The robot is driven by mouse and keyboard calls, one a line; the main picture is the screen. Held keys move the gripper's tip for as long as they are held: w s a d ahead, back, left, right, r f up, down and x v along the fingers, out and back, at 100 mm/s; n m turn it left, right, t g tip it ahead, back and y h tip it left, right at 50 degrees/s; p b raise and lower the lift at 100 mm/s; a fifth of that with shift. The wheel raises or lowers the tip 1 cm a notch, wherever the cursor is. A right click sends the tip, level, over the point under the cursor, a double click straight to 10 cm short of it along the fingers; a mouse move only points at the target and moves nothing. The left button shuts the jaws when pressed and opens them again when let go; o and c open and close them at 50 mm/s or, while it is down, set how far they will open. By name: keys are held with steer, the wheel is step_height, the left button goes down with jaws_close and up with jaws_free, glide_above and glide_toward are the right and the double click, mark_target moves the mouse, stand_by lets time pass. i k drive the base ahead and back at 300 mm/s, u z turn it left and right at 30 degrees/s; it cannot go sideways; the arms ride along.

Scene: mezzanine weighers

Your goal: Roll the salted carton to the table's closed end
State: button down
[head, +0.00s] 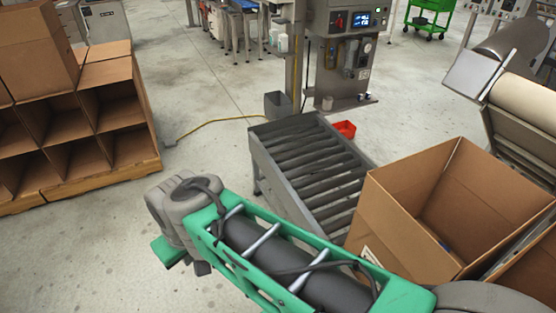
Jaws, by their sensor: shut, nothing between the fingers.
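A grey roller table (285,188) runs away from me in the middle of the head view, with bare dark rollers over its far part. A large open brown carton (412,215) stands at its near right, hiding that part of the table. I cannot tell whether it rests fully on the rollers. A white label shows low on its left face, partly behind my arm, too little to read. My green arm crosses in front of the table's near end. My gripper is not visible in this view.
Stacked brown cartons (107,72) stand on a pallet at the left. A grey bin (278,105) and a red bin (345,130) are beyond the table. A machine column (340,55) stands behind. A yellow cable (220,121) crosses the floor.

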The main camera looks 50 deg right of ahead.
mark_target(478, 207)
steer(key=z, duration=3.1)
steer(key=k, duration=0.65)
steer(key=u, duration=0.65)
steer(key=i, duration=0.55)
steer(key=u, duration=0.8)
steer(key=i, duration=1.4)
steer(key=z, duration=0.6)
